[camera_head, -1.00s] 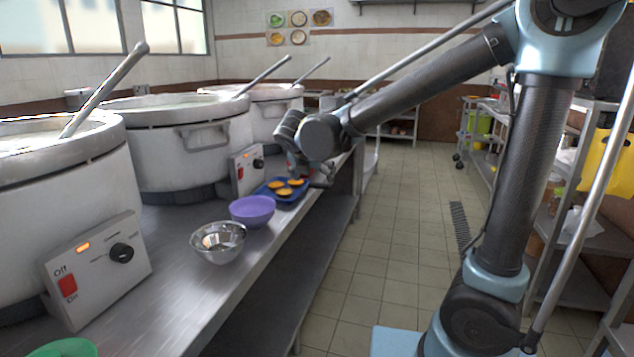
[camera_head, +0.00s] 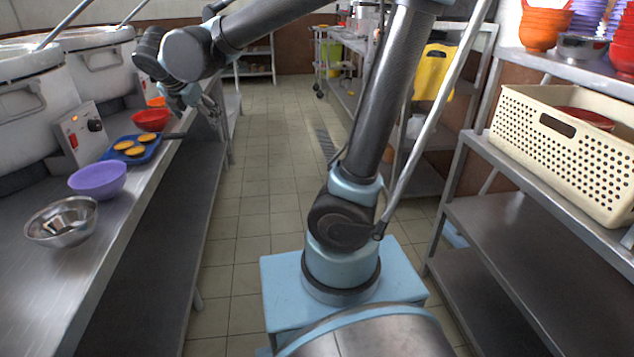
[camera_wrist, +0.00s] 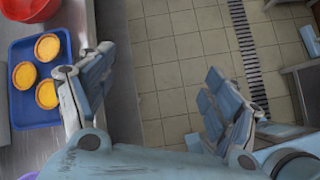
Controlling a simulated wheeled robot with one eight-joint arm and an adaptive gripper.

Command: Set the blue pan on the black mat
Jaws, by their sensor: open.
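In the head view my gripper (camera_head: 203,108) is above and behind the pan, small and partly hidden by the wrist. I see no black mat.
A purple bowl (camera_head: 98,181), a steel bowl (camera_head: 62,222) and a red bowl (camera_head: 150,122) stand near the pan. Large stockpots (camera_head: 30,115) line the counter. A cream basket (camera_head: 560,150) is on the right shelf. The aisle floor (camera_head: 265,130) is clear.

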